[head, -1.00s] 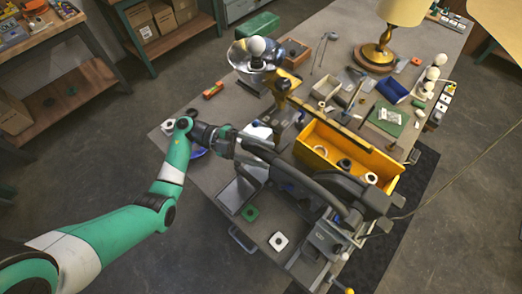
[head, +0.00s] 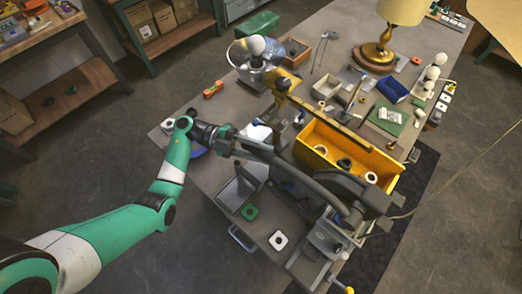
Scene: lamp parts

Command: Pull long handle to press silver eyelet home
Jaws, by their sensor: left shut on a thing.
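The long handle (head: 275,157) is a dark grey bar that runs from my left gripper to the dark head of the bench press (head: 362,192) at the right. My left gripper (head: 228,140) is shut on the handle's free end, at the left of the press. The silver eyelet cannot be made out; the working area under the press head is small and partly hidden. My right gripper is not in view.
A yellow bin (head: 385,160) with several rings stands just behind the press. A lamp (head: 378,50) stands at the back of the workbench (head: 185,110). A reflector with a bulb (head: 257,47) stands behind the gripper.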

